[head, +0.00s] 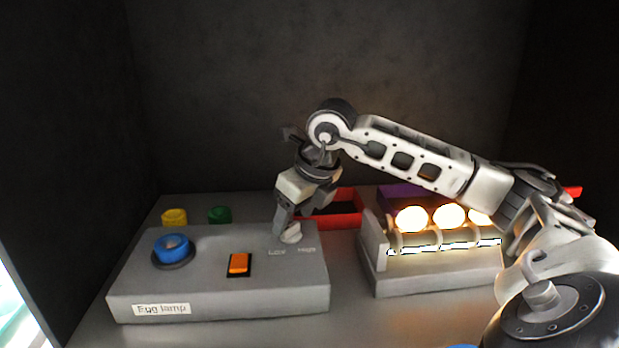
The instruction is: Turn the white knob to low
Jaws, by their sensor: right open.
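The white knob (291,236) sits on the top right of the grey control box (200,287), which is labelled "Egg lamp". Two small text marks show on the box just below the knob, one to the left and one to the right; the left one looks like "Low". My right gripper (284,222) points down at the knob, with its fingertips right at it. It is open. The fingers partly cover the knob, so I cannot tell which mark it points to. My left gripper is not in view.
A blue round button (172,247) and an orange rocker switch (239,264) are on the box. Yellow (174,216) and green (220,214) pieces stand behind it. To the right, a grey rack (432,282) holds several glowing eggs (411,218). A red tray (345,220) lies behind my gripper.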

